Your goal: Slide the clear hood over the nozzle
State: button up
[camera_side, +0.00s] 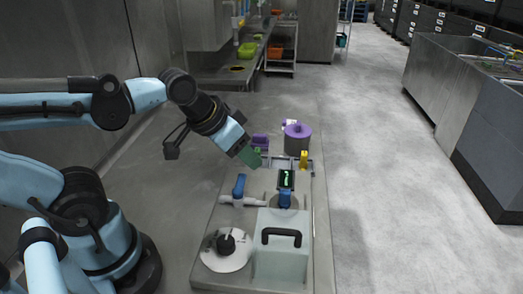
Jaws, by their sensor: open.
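The clear hood (280,262) is a pale, see-through box with a black handle (281,235). It sits at the front right of the grey work panel. I cannot tell for certain which part is the nozzle. My gripper (252,160) has green fingers and hangs over the back left of the panel, well behind the hood and apart from it. It is open, and no object shows in it. A purple block (260,141) shows just behind the fingers.
A black knob on a white disc (226,250) stands left of the hood. Behind are a white pipe with a blue valve (239,187), a small gauge with a green display (286,179), a yellow part (304,159) and a purple cylinder (297,138).

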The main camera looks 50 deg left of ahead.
jog(key=d+r+m+g, duration=0.1)
jog(key=d+r, duration=0.1)
jog(key=d+r+m+g+h, duration=0.1)
jog(key=d+r, duration=0.1)
jog(key=d, duration=0.1)
jog(key=d+r+m+g, duration=0.1)
jog(key=d+r+m, duration=0.1)
jog(key=d, duration=0.1)
jog(key=shift+g+h, duration=0.3)
jog(key=shift+g, duration=0.1)
jog(key=shift+c, duration=0.3)
notch_tip(320, 180, up, 6)
jog(key=m+g, duration=0.4)
jog(key=m, duration=0.1)
send_over(285, 218)
jog(key=s+d, duration=0.2)
jog(key=f, duration=0.4)
jog(key=s+d+f, duration=0.1)
jog(key=f, duration=0.6)
jog(key=shift+s+d+f, duration=0.2)
jog(key=shift+f, duration=0.2)
grip_shut()
